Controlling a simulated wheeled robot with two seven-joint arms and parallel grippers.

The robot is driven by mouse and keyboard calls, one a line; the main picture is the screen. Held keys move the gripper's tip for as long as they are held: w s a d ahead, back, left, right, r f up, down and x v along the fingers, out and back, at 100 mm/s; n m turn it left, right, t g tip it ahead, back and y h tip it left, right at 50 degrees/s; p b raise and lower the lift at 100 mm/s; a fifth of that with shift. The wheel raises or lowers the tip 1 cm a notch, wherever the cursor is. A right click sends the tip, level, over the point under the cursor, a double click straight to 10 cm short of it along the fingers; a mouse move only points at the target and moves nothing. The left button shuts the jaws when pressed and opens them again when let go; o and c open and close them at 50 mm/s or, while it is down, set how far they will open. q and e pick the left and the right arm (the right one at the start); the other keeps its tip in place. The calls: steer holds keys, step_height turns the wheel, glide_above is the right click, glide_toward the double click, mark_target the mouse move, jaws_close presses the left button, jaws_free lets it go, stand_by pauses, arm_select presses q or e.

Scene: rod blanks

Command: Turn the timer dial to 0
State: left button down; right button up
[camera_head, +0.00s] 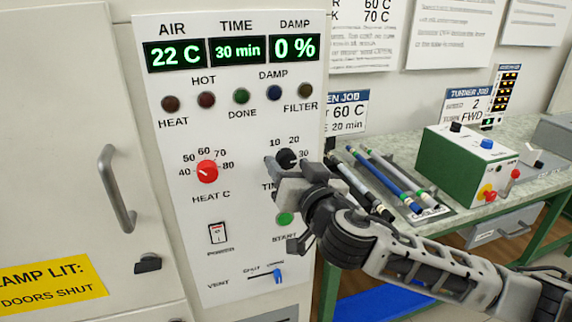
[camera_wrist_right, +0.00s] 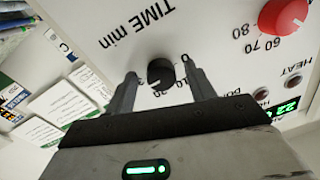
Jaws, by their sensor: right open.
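The black timer dial (camera_head: 287,157) is on the white control panel under the TIME heading, with 10, 20 and 30 marked around it. The TIME display (camera_head: 237,50) reads 30 min. My right gripper (camera_head: 285,172) is at the dial and covers its lower part in the head view. In the right wrist view the dial (camera_wrist_right: 160,73) sits between the two fingertips of my right gripper (camera_wrist_right: 163,80), which are open on either side of it. I cannot tell whether a finger touches it. My left gripper is not in view.
The red heat knob (camera_head: 207,171) is left of the dial, and the green start button (camera_head: 285,218) is just below. A power switch (camera_head: 217,233) and blue vent slider (camera_head: 278,276) are lower. A bench at right holds rods (camera_head: 385,180) and a green box (camera_head: 465,160).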

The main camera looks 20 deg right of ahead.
steer(key=c, duration=1)
steer(key=shift+o, duration=0.2)
